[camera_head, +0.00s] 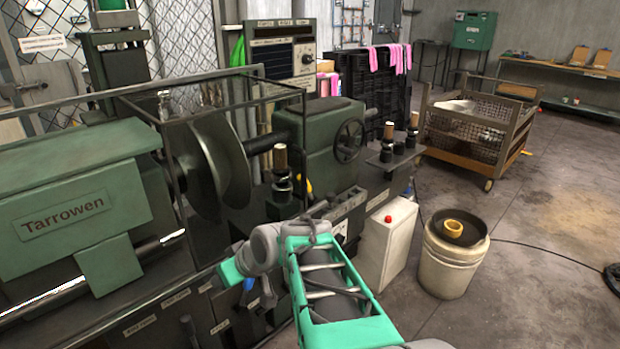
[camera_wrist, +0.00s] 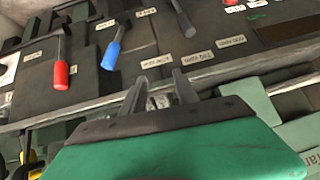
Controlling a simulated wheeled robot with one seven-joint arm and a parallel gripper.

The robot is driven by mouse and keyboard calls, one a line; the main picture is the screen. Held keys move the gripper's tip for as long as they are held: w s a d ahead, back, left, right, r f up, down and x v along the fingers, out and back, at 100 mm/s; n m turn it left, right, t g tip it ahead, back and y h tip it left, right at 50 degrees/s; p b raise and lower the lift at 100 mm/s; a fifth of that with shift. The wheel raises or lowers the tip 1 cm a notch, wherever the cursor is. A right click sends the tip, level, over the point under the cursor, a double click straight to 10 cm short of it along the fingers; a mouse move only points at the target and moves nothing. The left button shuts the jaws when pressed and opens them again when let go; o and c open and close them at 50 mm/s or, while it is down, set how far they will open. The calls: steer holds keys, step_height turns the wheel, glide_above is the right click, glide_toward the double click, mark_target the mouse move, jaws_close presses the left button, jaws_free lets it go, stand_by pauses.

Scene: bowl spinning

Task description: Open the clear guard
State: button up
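The clear guard (camera_head: 176,190) is a dark-framed see-through box on the green lathe, standing around the grey disc (camera_head: 222,155) in the head view. The panes are hard to make out. My gripper (camera_wrist: 158,78) shows in the wrist view with two grey fingers spread apart. A small pale metal part is visible between the fingers, close to a long rail; I cannot tell whether they touch it. In the head view my arm reaches in front of the lathe, low and to the right of the guard, and the fingers cannot be made out.
A handwheel (camera_head: 349,140) and wooden-topped posts stand right of the guard. A white bucket (camera_head: 450,265) and wire crate (camera_head: 470,130) stand on the floor at right.

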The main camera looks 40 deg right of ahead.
steer(key=w+d+r+t, duration=0.2)
steer(key=d+r+t, duration=0.1)
steer(key=d, duration=0.5)
steer(key=m+t+h+b, duration=0.1)
steer(key=m+t+h, duration=0.2)
steer(key=t+h, duration=0.3)
glide_toward(305, 175)
steer(key=w+d+y, duration=0.1)
steer(key=w+d, duration=0.1)
steer(key=w, duration=0.1)
steer(key=shift+t, duration=0.3)
steer(key=w, duration=0.7)
steer(key=shift+w+d, duration=0.25)
steer(key=shift+d, duration=0.1)
steer(key=shift+c, duration=0.5)
jaws_close()
